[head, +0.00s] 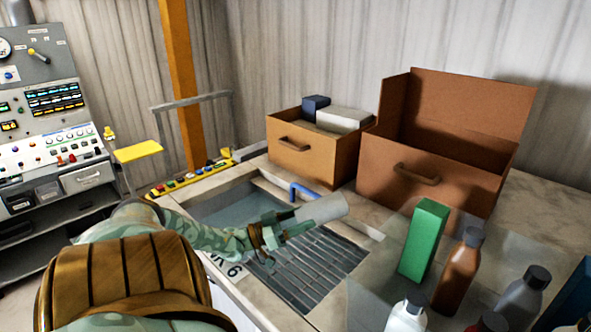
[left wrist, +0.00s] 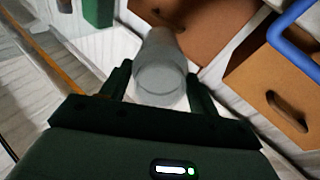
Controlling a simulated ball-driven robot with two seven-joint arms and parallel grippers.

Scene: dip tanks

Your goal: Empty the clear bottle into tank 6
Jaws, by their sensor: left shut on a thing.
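My left gripper (head: 272,236) is shut on the clear bottle (head: 322,209), which looks pale grey and translucent. The bottle lies tilted close to level above the tank's metal grating. In the left wrist view, the clear bottle (left wrist: 160,75) sits between the two fingers of my left gripper (left wrist: 158,92), with a round end facing the camera. Whether liquid is in it or flowing out I cannot tell. Tank 6 (head: 222,206) is a sunken basin with a slatted grating on its right; its label, partly hidden by my arm, shows a 6. My right gripper is out of view.
A green box (head: 424,240), a brown bottle (head: 459,272), a grey bottle (head: 523,298) and a white bottle (head: 406,316) stand at right. Two brown boxes (head: 432,181) (head: 303,158) stand behind the tank. A blue handle (head: 305,190) rises at its back edge.

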